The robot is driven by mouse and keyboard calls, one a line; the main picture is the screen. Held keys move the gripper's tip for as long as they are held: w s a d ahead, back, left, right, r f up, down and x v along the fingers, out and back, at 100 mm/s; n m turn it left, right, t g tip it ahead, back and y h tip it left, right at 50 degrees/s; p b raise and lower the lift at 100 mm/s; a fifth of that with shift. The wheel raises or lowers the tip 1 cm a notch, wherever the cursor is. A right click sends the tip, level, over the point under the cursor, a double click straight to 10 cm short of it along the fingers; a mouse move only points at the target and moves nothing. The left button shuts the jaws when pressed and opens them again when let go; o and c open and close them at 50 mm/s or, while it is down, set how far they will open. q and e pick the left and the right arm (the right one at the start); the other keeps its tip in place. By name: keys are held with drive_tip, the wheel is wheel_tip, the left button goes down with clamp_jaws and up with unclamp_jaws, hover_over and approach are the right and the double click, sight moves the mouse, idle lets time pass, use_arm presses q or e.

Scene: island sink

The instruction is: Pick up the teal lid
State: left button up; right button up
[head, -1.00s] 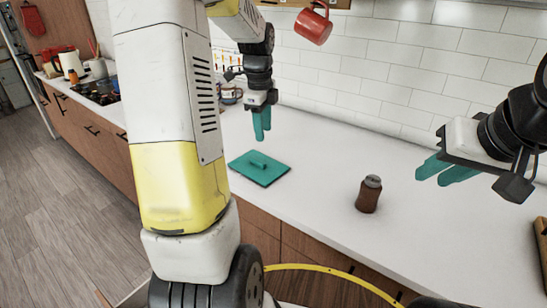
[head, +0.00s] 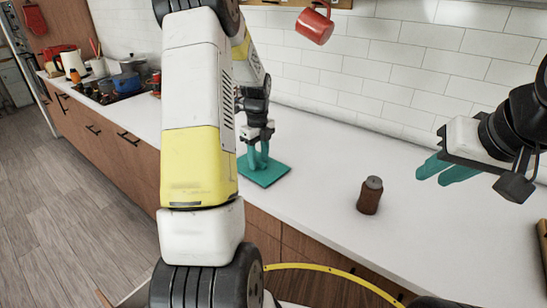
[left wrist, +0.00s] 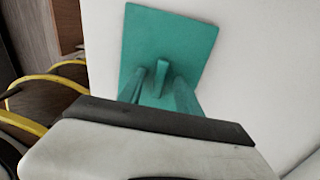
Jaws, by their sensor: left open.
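The teal lid (head: 270,176) is a flat rectangular plate with a raised handle, lying on the white counter near its front edge. It fills the upper middle of the left wrist view (left wrist: 190,42), where its handle (left wrist: 163,72) shows between my fingers. My left gripper (head: 258,163) points down just over the lid. Its teal fingers are open, one on each side of the handle; whether they touch the lid is unclear. In the head view the fingers hide the handle. My right gripper (head: 440,172) hangs over the counter at the right, its two fingers apart and empty.
A brown jar with a grey cap (head: 370,195) stands on the counter right of the lid. A red mug (head: 314,24) hangs by the tiled wall. A stove with a blue pot (head: 126,84) is far left. The counter between lid and jar is clear.

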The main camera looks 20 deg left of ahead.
use_arm(q)
clamp_jaws()
idle(0.4)
